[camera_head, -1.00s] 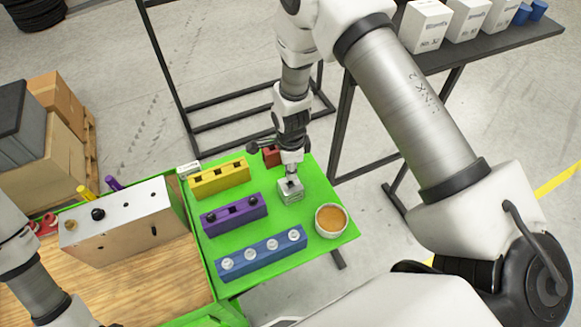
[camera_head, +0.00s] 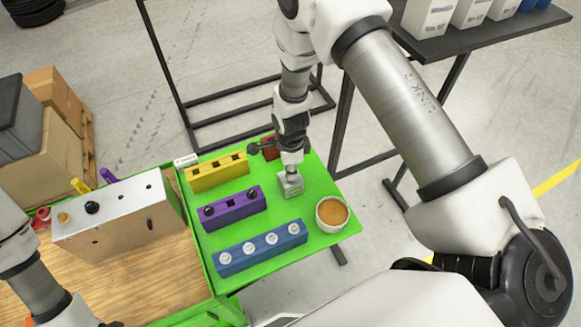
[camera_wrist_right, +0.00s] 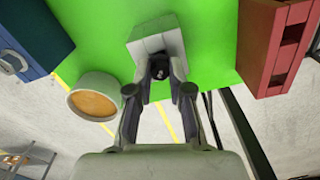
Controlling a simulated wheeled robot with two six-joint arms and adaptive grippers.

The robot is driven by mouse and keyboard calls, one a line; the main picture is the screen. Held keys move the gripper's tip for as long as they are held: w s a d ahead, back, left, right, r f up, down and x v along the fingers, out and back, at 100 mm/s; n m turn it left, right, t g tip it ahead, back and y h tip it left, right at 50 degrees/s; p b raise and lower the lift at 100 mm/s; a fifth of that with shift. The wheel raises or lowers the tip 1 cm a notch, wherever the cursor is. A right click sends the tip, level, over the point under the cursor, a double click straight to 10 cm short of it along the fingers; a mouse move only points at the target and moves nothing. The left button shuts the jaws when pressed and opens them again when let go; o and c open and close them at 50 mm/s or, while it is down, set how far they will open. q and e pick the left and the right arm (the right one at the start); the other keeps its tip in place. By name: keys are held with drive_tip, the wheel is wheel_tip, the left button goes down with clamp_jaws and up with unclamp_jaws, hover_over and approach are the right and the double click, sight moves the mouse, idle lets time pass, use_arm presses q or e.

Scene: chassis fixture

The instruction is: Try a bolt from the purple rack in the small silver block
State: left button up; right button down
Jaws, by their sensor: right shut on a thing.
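The purple rack (camera_head: 232,211) lies on the green table, with black bolts at its two end places; its middle place looks empty. The small silver block (camera_head: 290,187) stands right of it. My right gripper (camera_head: 291,171) points down at the top of the block. In the right wrist view its fingers (camera_wrist_right: 160,88) are shut on a dark bolt (camera_wrist_right: 160,71), against the silver block (camera_wrist_right: 154,40). I cannot tell how deep the bolt sits in the block. My left arm shows at the lower left, its gripper out of view.
A yellow rack (camera_head: 217,174) and a blue rack (camera_head: 262,251) with several pale bolts flank the purple rack. A bowl with orange contents (camera_head: 332,214) is right of the block. A red block (camera_head: 270,147) is behind it. A large silver box (camera_head: 120,225) stands left.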

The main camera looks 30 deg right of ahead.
drive_tip(key=shift+f+b, duration=0.3)
drive_tip(key=shift+f, duration=0.25)
drive_tip(key=c, duration=1)
unclamp_jaws()
drive_tip(key=shift+r, duration=0.15)
wheel_tip(320, 180, up, 6)
drive_tip(key=p, duration=0.4)
drive_tip(key=shift+p, duration=0.35)
